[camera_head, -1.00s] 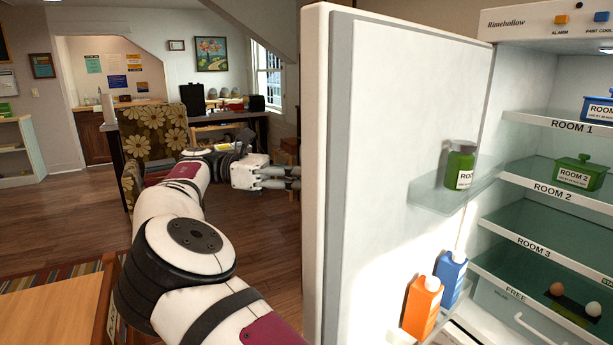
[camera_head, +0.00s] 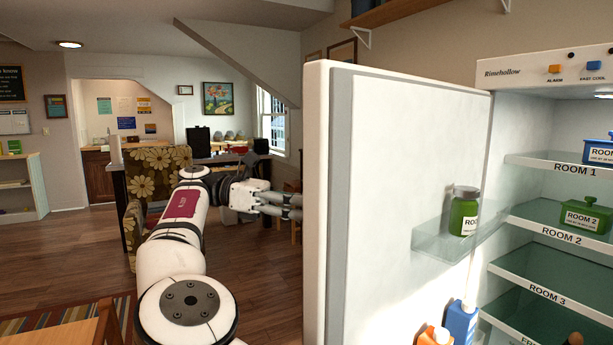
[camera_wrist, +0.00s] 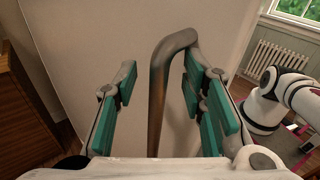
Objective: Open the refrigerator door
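The refrigerator door (camera_head: 400,190) stands wide open in the head view, with its inner face and shelf showing. The lit refrigerator interior (camera_head: 540,125) is in view at the right. My gripper (camera_head: 298,207) is at the left of the door's free edge, its fingertips partly hidden behind that edge. In the wrist view, the bent metal handle (camera_wrist: 157,105) stands out from the door's outer face (camera_wrist: 90,35). My gripper's green-padded fingers (camera_wrist: 160,90) are spread on either side of the handle, with gaps visible. They do not clamp it.
A green jar (camera_head: 464,212) sits on the door shelf, with an orange carton (camera_head: 434,337) and a blue carton (camera_head: 461,322) below. Labelled shelves hold containers. A flowered chair (camera_head: 150,180) and wooden furniture (camera_head: 75,335) stand left. Floor (camera_head: 70,250) between them is open.

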